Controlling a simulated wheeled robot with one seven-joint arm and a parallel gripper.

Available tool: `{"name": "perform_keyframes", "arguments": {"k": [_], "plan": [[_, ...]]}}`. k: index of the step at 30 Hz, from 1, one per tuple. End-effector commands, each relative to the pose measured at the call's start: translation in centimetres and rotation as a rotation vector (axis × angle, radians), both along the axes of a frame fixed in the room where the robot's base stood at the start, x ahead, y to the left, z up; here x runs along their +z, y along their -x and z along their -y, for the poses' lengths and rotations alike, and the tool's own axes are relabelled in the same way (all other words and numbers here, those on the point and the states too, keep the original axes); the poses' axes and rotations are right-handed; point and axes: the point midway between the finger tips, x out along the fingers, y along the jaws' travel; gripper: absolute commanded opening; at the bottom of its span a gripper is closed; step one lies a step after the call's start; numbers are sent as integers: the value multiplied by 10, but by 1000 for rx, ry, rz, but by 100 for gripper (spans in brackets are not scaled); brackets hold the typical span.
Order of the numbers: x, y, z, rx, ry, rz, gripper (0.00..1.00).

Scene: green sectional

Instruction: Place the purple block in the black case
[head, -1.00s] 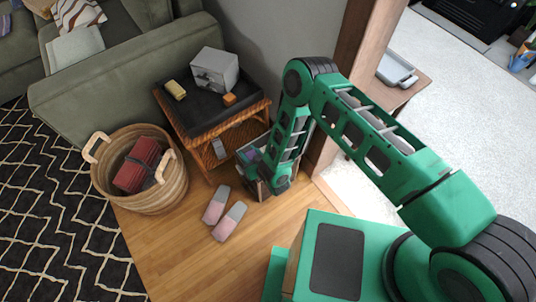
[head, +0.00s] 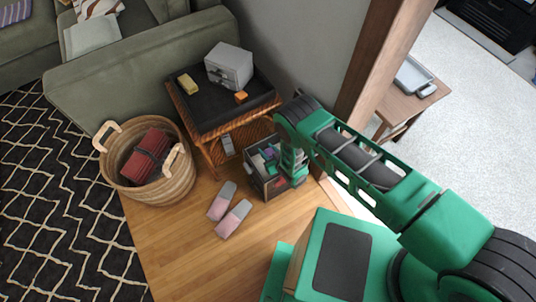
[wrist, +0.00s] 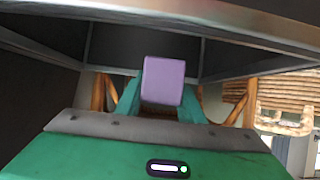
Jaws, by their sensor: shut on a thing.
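The black case (head: 262,187) stands open on the wooden floor, beside the wicker side table. My gripper (head: 270,158) is at the case, with my arm covering its right side. In the wrist view, my gripper (wrist: 161,98) has its teal fingers shut on the purple block (wrist: 164,76). The block shows as a small purple patch in the head view (head: 270,153), over or inside the case opening; its height there is hard to tell. Dark panels with grey edges, apparently the case, surround it in the wrist view.
The wicker side table (head: 221,162) carries a black tray (head: 213,119) with a grey drawer box (head: 229,66), a yellow block (head: 188,84) and an orange block (head: 241,96). A basket (head: 165,193) and slippers (head: 233,219) lie left. A wall post (head: 368,70) stands right.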

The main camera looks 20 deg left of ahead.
Motion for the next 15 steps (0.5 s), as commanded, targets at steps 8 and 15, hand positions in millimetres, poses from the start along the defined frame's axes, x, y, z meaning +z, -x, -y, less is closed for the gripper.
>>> {"name": "perform_keyframes", "arguments": {"k": [8,15], "plan": [[-26,-2,2,1,1,-2,13],[-42,-3,1,0,0,0,13]]}}
